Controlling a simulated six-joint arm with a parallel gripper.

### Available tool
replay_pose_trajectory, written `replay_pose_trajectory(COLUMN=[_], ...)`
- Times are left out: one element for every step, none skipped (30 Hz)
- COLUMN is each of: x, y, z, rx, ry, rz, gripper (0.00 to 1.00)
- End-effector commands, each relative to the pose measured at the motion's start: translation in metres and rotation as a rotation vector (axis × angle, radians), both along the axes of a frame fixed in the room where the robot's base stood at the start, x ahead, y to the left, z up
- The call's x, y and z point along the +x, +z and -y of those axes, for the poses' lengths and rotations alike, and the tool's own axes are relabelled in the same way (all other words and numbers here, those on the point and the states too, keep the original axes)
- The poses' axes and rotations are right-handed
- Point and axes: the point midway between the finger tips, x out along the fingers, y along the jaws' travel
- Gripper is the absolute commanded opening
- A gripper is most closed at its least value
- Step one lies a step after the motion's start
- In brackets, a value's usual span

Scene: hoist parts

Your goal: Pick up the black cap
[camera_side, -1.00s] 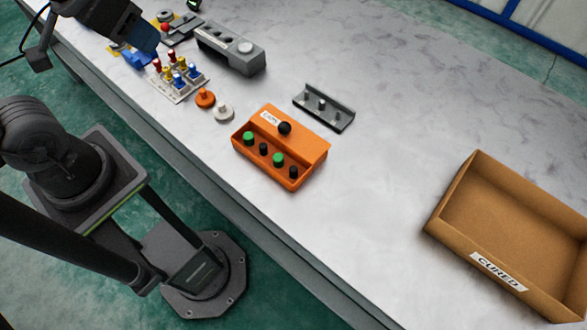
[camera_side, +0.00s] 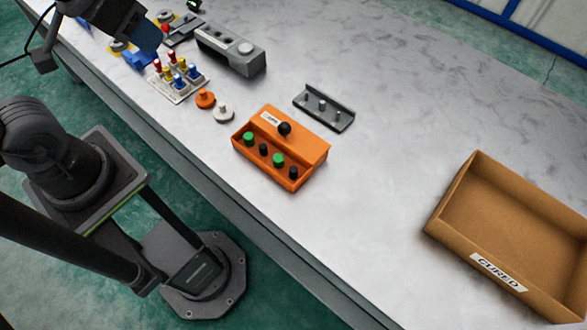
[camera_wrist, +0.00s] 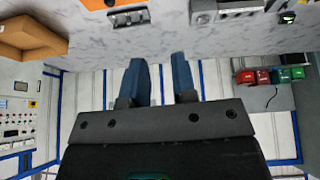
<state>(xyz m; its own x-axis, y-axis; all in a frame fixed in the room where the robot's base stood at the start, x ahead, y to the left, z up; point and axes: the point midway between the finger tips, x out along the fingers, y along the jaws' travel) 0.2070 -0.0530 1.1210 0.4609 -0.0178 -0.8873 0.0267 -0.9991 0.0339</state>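An orange box labelled for caps (camera_side: 318,150) stands on the table in the side view. Its front trough holds a small black cap (camera_side: 263,148), a second black cap (camera_side: 293,173) and two green caps (camera_side: 278,160). A round black knob (camera_side: 284,128) sits on its upper face. My gripper (camera_side: 152,48) is high at the upper left of the side view, away from the box. In the wrist view its two blue fingers (camera_wrist: 157,62) are apart with nothing between them. The orange box is only partly visible at that view's top edge (camera_wrist: 98,4).
A grey bracket with pegs (camera_side: 323,107) lies behind the orange box. An orange disc (camera_side: 205,98) and a white disc (camera_side: 223,113) lie to its left, near a rack of coloured pegs (camera_side: 180,80). A tray labelled CURED (camera_side: 450,232) stands right; the table between is clear.

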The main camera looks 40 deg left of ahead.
Motion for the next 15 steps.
replay_pose_trajectory(x=[0.005,0.009,0.015,0.019,0.025,0.033,0.038,0.044,0.051,0.056,0.061,0.067,0.072,0.076,0.081], y=[-0.003,-0.005,-0.009,-0.013,-0.017,-0.023,-0.028,-0.033,-0.041,-0.047,-0.053,-0.062,-0.07,-0.078,-0.088], z=[0.005,0.009,0.016,0.022,0.028,0.038,0.045,0.052,0.061,0.068,0.075,0.084,0.091,0.098,0.106], rx=[-0.037,-0.067,-0.117,-0.158,-0.202,-0.261,-0.305,-0.347,-0.398,-0.434,-0.466,-0.508,-0.534,-0.557,-0.585], ry=[0.026,0.051,0.094,0.132,0.177,0.243,0.298,0.354,0.432,0.493,0.556,0.643,0.709,0.778,0.868], rz=[-0.022,-0.037,-0.064,-0.089,-0.116,-0.156,-0.189,-0.223,-0.267,-0.301,-0.337,-0.383,-0.418,-0.452,-0.495], gripper=[0.26,0.26,0.26,0.26,0.26,0.26,0.26,0.26,0.26,0.26,0.26,0.26,0.26,0.26,0.26])
